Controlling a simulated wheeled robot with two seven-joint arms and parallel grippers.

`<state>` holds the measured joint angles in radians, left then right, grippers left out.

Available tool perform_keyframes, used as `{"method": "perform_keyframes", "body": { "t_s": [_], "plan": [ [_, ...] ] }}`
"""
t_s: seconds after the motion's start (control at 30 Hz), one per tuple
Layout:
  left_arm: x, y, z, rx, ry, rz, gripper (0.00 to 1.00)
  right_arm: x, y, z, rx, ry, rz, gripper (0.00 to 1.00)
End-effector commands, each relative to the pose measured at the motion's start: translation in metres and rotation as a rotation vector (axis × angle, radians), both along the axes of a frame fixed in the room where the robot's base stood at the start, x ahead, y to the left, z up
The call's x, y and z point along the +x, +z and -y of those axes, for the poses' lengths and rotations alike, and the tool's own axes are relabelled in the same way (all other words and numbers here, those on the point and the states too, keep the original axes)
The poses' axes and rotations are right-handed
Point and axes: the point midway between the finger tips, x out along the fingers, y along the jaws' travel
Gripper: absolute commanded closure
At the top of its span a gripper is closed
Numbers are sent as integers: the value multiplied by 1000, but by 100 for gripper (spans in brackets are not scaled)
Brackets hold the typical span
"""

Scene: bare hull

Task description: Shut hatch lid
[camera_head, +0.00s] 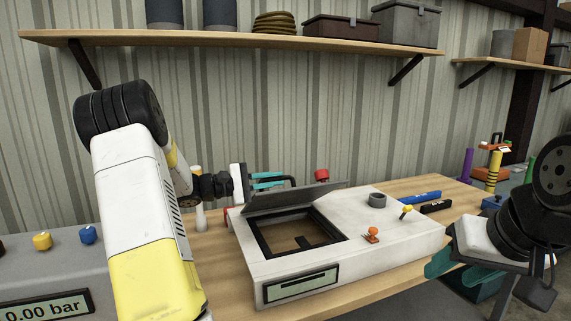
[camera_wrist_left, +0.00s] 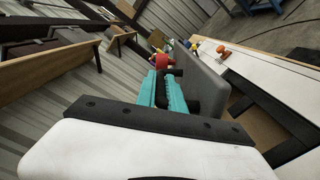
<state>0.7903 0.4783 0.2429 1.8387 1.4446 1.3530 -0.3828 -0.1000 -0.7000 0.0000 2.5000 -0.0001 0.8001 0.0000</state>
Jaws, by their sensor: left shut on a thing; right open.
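The hatch lid (camera_head: 296,198) is a dark grey panel standing raised and tilted at the back edge of a square opening in a white box (camera_head: 389,238). The opening's dark frame (camera_head: 338,236) is uncovered, with a brown inside showing. My left gripper (camera_head: 268,180) has teal fingers shut on the lid's dark handle, behind the lid. In the left wrist view the fingers (camera_wrist_left: 166,88) are around the dark handle beside the grey lid (camera_wrist_left: 205,76). My right gripper (camera_head: 452,264) is open and empty, right of the box, partly cut by its own wrist.
A grey gauge panel (camera_head: 40,270) is left. The front wooden table (camera_head: 375,292) is clear.

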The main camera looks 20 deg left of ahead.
Motion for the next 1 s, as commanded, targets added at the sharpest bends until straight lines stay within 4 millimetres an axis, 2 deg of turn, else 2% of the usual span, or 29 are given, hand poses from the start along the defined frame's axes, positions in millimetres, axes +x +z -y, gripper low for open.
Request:
{"method": "perform_keyframes", "body": {
  "t_s": [0.2, 0.5, 0.73, 1.0],
  "plan": [
    [-25, -40, 18, 112, 1, 148, 100, 0, 0, 0, 0, 0, 0, 52],
    [-45, -87, 33, 228, 0, 303, 100, 0, 0, 0, 0, 0, 0, 52],
    [-51, -107, 38, 228, 0, 302, 100, 0, 0, 0, 0, 0, 0, 52],
    [-52, -115, 39, 229, 1, 302, 100, 0, 0, 0, 0, 0, 0, 52]
  ]
}}
